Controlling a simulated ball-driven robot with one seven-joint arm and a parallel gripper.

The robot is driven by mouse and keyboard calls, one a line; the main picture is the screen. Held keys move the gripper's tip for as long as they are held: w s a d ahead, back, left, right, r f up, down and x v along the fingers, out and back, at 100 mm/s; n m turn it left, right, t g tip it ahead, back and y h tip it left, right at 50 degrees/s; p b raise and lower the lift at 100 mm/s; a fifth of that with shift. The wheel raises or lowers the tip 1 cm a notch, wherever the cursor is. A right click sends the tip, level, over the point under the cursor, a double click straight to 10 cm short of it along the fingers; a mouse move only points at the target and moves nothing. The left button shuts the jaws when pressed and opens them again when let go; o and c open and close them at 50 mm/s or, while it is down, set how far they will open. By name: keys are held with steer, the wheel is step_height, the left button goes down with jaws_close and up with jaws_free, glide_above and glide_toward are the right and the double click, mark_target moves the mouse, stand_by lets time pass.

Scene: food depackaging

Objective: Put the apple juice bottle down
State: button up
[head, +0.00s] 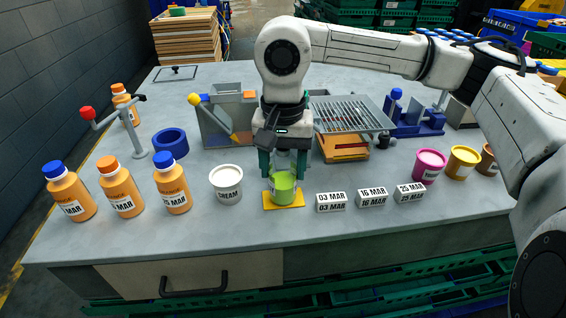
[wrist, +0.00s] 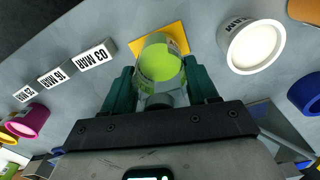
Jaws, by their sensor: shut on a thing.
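The apple juice bottle (head: 283,188) is clear with bright green juice in its lower part. It stands upright at the yellow square mat (head: 297,203) near the front middle of the table. I cannot tell whether its base touches the mat. My gripper (head: 284,165) points down and its green fingers are shut on the upper part of the bottle. In the wrist view the bottle (wrist: 160,65) lies between both fingers (wrist: 162,88), with the yellow mat (wrist: 174,30) showing behind it. The fingers hide the bottle's top in the head view.
A white tub (head: 226,184) stands close on the left, with orange bottles (head: 172,189) farther left. Date blocks (head: 331,202) stand close on the right. Pink (head: 429,166) and yellow (head: 462,162) tubs stand at far right. A wire rack (head: 350,114) is behind. The front strip is clear.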

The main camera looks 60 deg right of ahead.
steer(key=shift+f, duration=0.15)
steer(key=o, duration=1.2)
step_height(320, 180, up, 12)
steer(key=shift+r, duration=0.2)
